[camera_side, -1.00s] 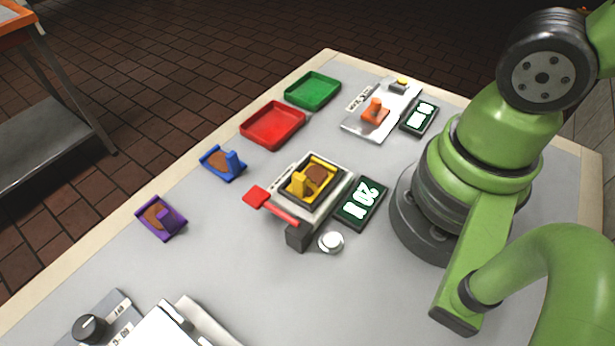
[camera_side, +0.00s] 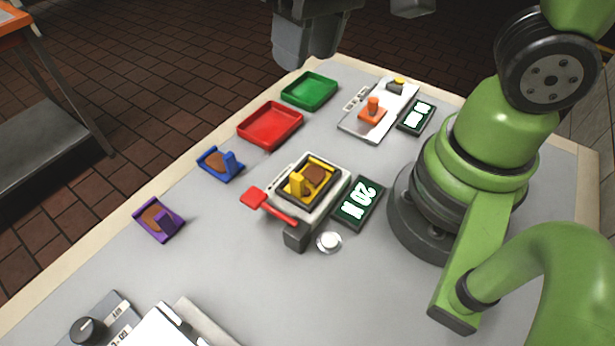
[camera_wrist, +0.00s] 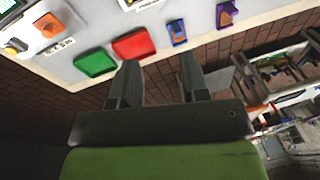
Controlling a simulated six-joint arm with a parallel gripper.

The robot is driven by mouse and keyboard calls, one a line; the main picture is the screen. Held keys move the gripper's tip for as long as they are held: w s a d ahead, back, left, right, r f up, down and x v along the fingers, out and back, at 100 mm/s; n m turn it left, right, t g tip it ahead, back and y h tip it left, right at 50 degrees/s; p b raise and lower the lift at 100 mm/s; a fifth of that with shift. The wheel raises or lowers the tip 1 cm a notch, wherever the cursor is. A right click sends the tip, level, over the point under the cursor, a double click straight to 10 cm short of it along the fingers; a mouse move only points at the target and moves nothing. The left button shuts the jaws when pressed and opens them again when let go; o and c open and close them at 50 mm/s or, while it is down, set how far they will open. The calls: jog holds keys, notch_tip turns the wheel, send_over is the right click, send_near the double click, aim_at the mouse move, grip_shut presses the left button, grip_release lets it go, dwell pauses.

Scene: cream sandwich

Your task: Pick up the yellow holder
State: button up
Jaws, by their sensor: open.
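The yellow holder (camera_side: 297,184) sits in the dark recess of a white and grey device (camera_side: 334,196) in the middle of the table. A brown round piece (camera_side: 314,174) lies in it, and its yellow grip stands upright. My gripper shows at the top edge of the side view (camera_side: 304,48), high and well beyond the holder, with its fingers only partly visible. In the wrist view my gripper (camera_wrist: 158,72) has its two fingers spread apart with nothing between them. I cannot make out the yellow holder in the wrist view.
A red lever (camera_side: 268,204) sticks out left of the device, with a display (camera_side: 359,203) on its right. A blue holder (camera_side: 220,164), a purple holder (camera_side: 158,220), a red tray (camera_side: 270,126) and a green tray (camera_side: 309,90) line the left side. An orange piece (camera_side: 372,112) sits on a silver plate.

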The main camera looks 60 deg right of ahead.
aim_at(296, 176)
jog(key=a+f+g, duration=0.1)
jog(key=f, duration=0.5)
jog(key=a+f+n+g+h, duration=0.1)
jog(key=f, duration=0.5)
jog(key=s+a+f+g, duration=0.1)
jog(key=f, duration=0.5)
jog(key=shift+a+f+n+h, duration=0.15)
jog(key=shift+a+n+h, duration=0.15)
jog(key=shift+a, duration=0.1)
grip_shut()
